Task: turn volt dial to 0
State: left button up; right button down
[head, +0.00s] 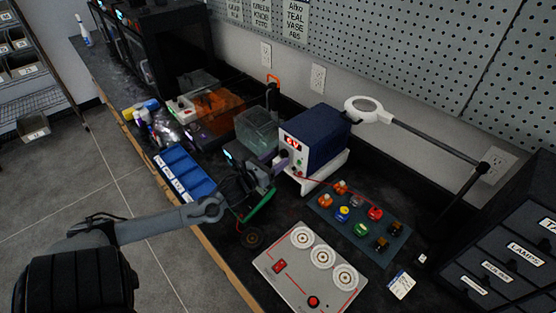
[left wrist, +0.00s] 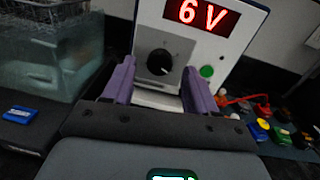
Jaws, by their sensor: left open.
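The power supply (head: 316,135) is a white-fronted box with a blue cover, standing on a white base on the bench. Its red display reads 6 V, seen clearly in the left wrist view (left wrist: 202,14). The volt dial (left wrist: 160,62) is a black knob on the front panel, with a white pointer mark aimed down and right. My left gripper (head: 279,161) is in front of the panel; its open purple fingers also show in the left wrist view (left wrist: 157,84), either side of and below the dial. No contact with the dial is visible. My right gripper is in neither view.
A green button (left wrist: 206,71) is right of the dial. A panel of coloured parts (head: 360,222) and a grey box with three round dials (head: 310,272) lie right and in front. A clear container (head: 256,130) stands close left. A magnifier lamp arm (head: 425,136) reaches over the bench.

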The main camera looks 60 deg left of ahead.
pick_arm(q)
jog(key=shift+w+a, duration=0.15)
jog(key=shift+w, duration=0.5)
